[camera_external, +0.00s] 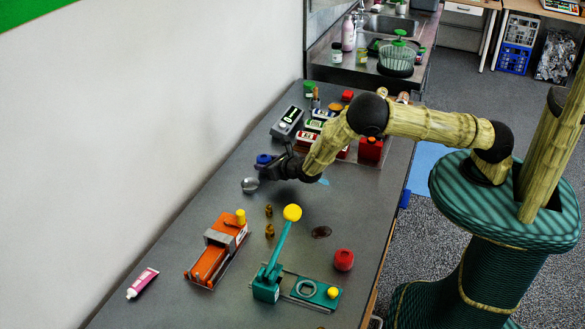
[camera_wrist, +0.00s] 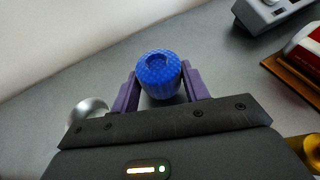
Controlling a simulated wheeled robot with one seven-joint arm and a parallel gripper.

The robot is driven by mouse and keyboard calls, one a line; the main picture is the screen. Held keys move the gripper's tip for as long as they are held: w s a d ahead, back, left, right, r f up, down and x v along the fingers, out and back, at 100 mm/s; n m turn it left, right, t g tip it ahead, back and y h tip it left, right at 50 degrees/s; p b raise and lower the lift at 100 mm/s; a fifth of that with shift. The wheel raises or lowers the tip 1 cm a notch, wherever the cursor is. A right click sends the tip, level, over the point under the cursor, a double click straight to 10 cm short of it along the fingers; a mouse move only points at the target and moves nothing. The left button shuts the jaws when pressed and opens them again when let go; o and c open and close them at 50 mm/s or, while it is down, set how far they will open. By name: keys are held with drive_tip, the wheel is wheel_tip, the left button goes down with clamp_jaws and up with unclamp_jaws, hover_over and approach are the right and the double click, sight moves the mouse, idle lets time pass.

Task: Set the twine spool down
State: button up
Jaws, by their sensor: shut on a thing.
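The twine spool (camera_wrist: 158,72) is blue with a patterned side and a dimple in its top. In the wrist view it sits between the two purple fingers of my gripper (camera_wrist: 159,84), which are shut on it. In the external view the spool (camera_external: 263,160) shows as a small blue shape at the end of my dark gripper (camera_external: 268,168), over the wall side of the grey table (camera_external: 195,200). I cannot tell whether its underside touches the table.
A shiny silver round object (camera_external: 250,184) stands close by the gripper and also shows in the wrist view (camera_wrist: 90,110). A grey device (camera_external: 287,122) and several boxes stand farther back. An orange machine (camera_external: 216,250) and a teal lever press (camera_external: 268,284) stand nearer the front.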

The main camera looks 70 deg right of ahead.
drive_tip(key=shift+f, duration=0.55)
drive_tip(key=shift+f, duration=0.1)
drive_tip(key=o, duration=1)
drive_tip(key=shift+c, duration=0.2)
drive_tip(key=shift+r, duration=0.2)
drive_tip(key=shift+s+a, duration=0.15)
drive_tip(key=shift+s, duration=0.1)
drive_tip(key=b+v, duration=0.2)
drive_tip(key=v, duration=0.9)
drive_tip(key=shift+s, duration=0.25)
